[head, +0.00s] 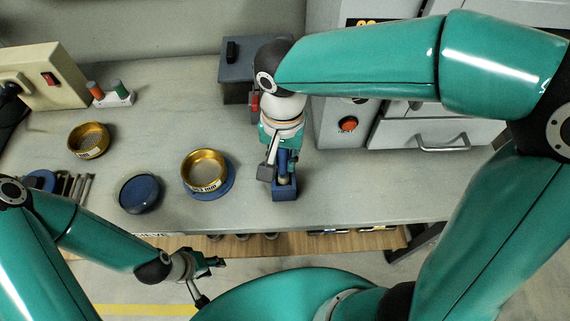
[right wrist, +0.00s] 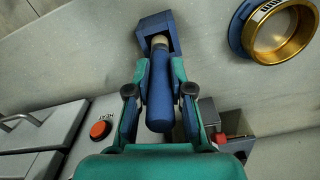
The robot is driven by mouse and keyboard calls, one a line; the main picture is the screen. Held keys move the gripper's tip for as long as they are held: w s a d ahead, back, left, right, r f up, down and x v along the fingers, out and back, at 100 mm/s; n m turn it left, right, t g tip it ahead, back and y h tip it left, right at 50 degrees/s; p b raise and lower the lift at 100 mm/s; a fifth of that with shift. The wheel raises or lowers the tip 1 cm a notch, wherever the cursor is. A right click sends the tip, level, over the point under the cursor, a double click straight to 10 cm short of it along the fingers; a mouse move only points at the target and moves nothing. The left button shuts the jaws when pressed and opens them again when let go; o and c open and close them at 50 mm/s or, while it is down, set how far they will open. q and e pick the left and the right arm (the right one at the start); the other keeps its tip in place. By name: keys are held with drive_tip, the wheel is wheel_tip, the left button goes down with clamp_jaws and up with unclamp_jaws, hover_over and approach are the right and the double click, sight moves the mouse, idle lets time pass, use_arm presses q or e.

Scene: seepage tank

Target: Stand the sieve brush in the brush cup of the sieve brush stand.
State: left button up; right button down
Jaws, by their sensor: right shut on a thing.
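The sieve brush has a blue handle (right wrist: 160,95) and a tan part at its far end (right wrist: 159,43). My right gripper (right wrist: 159,76) is shut on the handle, one finger on each side. The blue sieve brush stand (head: 284,190) is on the bench near its front edge, under my right gripper (head: 281,168). In the right wrist view the stand (right wrist: 157,22) is at the top, and the brush's tan end is at its cup opening. The bristles are hidden, and I cannot tell how deep they are. My left gripper (head: 208,280) is open and empty in front of the bench.
A brass sieve (head: 205,170) on a blue base is left of the stand, beside a dark blue pan (head: 140,193). Another brass sieve (head: 88,140) is farther left. A grey box (head: 238,72) stands behind, and a cabinet with a red button (head: 348,123) is to the right.

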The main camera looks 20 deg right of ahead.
sight(283, 168)
drive_tip(key=shift+f, duration=1.8)
drive_tip(key=shift+f, duration=0.2)
drive_tip(key=c, duration=1)
unclamp_jaws()
drive_tip(key=shift+c, duration=0.2)
drive_tip(key=r, duration=1.7)
drive_tip(key=shift+w, duration=0.25)
drive_tip(key=shift+f, duration=0.1)
